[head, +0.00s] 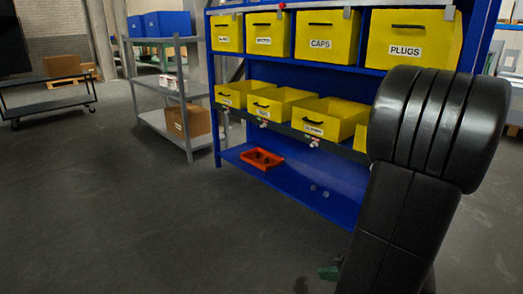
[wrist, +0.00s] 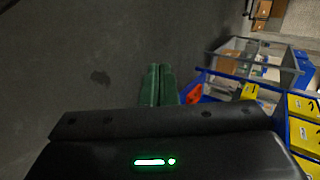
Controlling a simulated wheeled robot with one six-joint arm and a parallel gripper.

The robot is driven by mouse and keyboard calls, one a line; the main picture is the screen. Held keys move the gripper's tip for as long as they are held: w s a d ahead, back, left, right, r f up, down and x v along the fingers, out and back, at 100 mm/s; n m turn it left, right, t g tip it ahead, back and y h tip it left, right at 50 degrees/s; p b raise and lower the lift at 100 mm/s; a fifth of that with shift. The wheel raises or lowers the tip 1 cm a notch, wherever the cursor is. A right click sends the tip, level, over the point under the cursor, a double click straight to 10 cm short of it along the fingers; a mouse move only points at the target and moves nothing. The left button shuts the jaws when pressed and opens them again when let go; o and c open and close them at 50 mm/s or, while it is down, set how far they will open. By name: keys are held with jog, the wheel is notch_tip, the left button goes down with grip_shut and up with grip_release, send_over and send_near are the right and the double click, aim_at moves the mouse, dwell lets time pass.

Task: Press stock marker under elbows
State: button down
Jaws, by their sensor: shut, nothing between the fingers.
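A blue rack holds two rows of yellow bins. The upper row has a bin labelled CAPS (head: 326,50) and one labelled PLUGS (head: 385,55). Lower bins (head: 335,112) stand open, with labels too small to read, so I cannot tell which is elbows. Small marker-like pieces (head: 314,144) sit on the dark rail under the lower bins; another is further left (head: 263,124). My gripper (wrist: 158,72) has green fingers together and empty, pointing over bare floor left of the rack in the wrist view. Part of it shows low in the head view (head: 330,272).
An orange-red tray (head: 261,158) and small round pieces lie on the blue bottom shelf (head: 300,182). A grey shelf unit (head: 187,128) with boxes stands left, and a dark cart (head: 48,103) stands farther left. The floor in front is clear. My arm covers the rack's right part.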

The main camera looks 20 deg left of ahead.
jog(key=w+d+r+m+t+p, duration=0.2)
jog(key=w+d+m+t, duration=0.2)
jog(key=w+d+t, duration=0.5)
jog(key=w+d, duration=0.4)
jog(key=w, duration=0.1)
jog(key=shift+w+r+h, duration=0.15)
jog(key=shift+w+h, duration=0.15)
jog(key=shift+a, duration=0.1)
